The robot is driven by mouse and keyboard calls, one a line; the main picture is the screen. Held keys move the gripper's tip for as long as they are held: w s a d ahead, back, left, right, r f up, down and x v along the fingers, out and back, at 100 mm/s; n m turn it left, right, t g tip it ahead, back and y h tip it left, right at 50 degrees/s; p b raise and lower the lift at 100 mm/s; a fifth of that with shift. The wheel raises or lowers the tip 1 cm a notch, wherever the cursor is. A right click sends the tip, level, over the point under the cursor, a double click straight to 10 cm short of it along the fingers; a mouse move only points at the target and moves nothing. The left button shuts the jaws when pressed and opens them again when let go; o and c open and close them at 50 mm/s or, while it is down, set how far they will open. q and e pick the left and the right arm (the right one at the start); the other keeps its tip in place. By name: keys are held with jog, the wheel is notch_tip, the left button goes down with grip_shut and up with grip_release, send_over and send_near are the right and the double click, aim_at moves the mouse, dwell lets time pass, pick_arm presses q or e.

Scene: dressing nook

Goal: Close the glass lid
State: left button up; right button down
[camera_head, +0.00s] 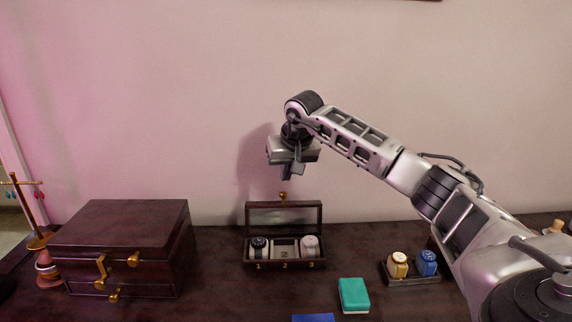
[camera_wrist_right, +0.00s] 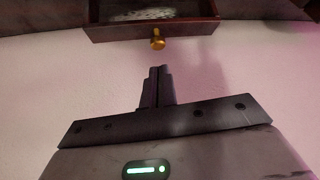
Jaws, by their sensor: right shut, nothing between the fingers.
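A dark wooden watch box (camera_head: 285,265) sits on the dresser in the head view, with compartments marked 1, 2 and 3. Its glass lid (camera_head: 284,217) stands open, roughly upright at the box's back, with a gold knob (camera_head: 283,196) on its top edge. The lid's frame (camera_wrist_right: 200,25) and the knob (camera_wrist_right: 157,43) also show at the top of the right wrist view. My right gripper (camera_head: 287,175) is shut and empty, pointing down just above the knob and apart from it; its fingertips (camera_wrist_right: 159,70) show in the wrist view. My left gripper is out of view.
A black watch (camera_head: 259,247) and a pinkish watch (camera_head: 309,246) sit in the box's outer compartments. A tray (camera_head: 412,280) with two watches, a teal box (camera_head: 353,294) and a blue item (camera_head: 313,318) are nearby. A large jewelry chest (camera_head: 120,245) stands left.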

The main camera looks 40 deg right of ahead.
jog(key=shift+x, duration=2.65)
jog(key=shift+a+r, duration=0.1)
jog(key=shift+a, duration=0.05)
